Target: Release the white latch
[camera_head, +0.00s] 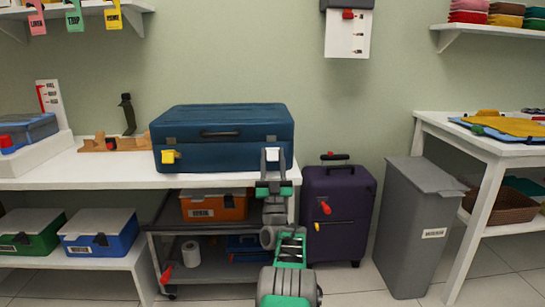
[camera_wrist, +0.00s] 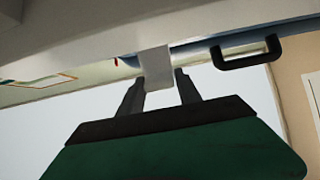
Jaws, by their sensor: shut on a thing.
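A closed blue suitcase (camera_head: 222,118) lies flat on the white table, its black handle (camera_head: 220,134) facing me. The white latch (camera_head: 272,153) is at the right of its front face; a yellow latch (camera_head: 168,157) is at the left. My gripper (camera_head: 272,162) reaches up to the white latch from below and in front. In the wrist view, my gripper (camera_wrist: 160,86) is shut on the white latch (camera_wrist: 155,66), which hangs down between the two dark fingers. The handle also shows there (camera_wrist: 248,53).
The white table (camera_head: 80,165) carries the suitcase. A cart with an orange case (camera_head: 213,206) stands beneath. A purple suitcase (camera_head: 338,212) and a grey bin (camera_head: 410,225) stand to the right. A blue case (camera_head: 98,232) and a green case sit on the low left shelf.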

